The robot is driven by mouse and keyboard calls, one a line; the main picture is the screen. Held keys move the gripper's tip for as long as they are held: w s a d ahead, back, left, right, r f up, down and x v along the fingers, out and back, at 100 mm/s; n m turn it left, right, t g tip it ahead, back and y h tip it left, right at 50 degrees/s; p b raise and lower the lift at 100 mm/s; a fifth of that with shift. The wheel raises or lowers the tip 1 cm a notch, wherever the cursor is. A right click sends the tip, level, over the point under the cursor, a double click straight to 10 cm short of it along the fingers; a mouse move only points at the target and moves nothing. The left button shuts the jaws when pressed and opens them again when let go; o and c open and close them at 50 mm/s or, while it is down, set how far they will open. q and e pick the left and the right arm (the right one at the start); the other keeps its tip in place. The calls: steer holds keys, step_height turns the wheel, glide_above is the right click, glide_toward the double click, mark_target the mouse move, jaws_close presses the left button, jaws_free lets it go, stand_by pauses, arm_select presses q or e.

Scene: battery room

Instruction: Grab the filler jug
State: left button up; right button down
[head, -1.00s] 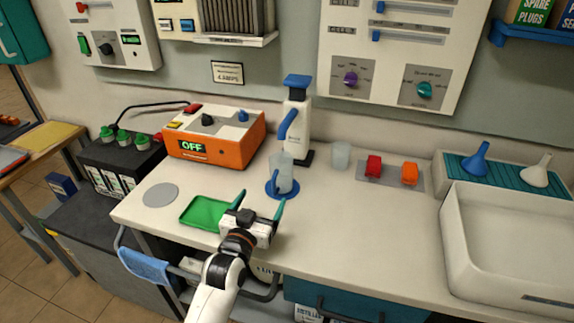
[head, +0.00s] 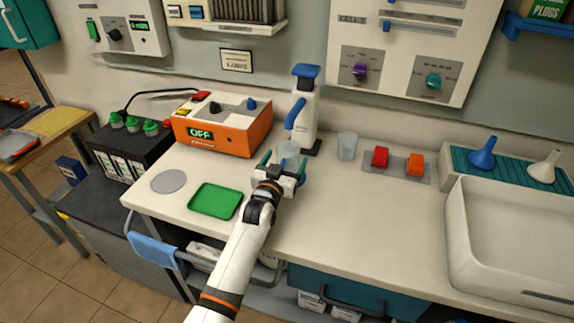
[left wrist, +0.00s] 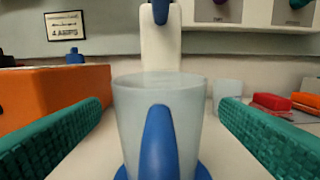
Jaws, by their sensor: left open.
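The filler jug (left wrist: 187,106) is a translucent pale cup with a blue handle facing my left wrist camera. In the left wrist view it stands upright on a blue round base, between the two green fingers of my left gripper (left wrist: 160,125). The fingers are open, with a gap on each side of the jug. In the head view the jug (head: 288,152) is partly hidden behind my left gripper (head: 284,170), in front of the white dispenser (head: 303,115) with a blue top. My right gripper is not in view.
An orange charger (head: 222,130) reading OFF stands left of the jug. A green tray (head: 215,201) and a grey disc (head: 169,181) lie on the counter. A clear cup (head: 347,146) and red and orange connectors (head: 380,157) are to the right. The front right counter is clear.

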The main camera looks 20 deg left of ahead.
arm_select(q)
steer(key=shift+w, duration=0.4)
steer(key=shift+c, duration=0.3)
steer(key=c, duration=1.1)
steer(key=shift+o, duration=0.2)
steer(key=shift+r, duration=0.2)
steer(key=s+r+b, duration=0.2)
steer(key=s+r, duration=0.1)
steer(key=s, duration=1.5)
steer(key=shift+a, duration=0.25)
steer(key=shift+r, duration=0.1)
stand_by(0.8)
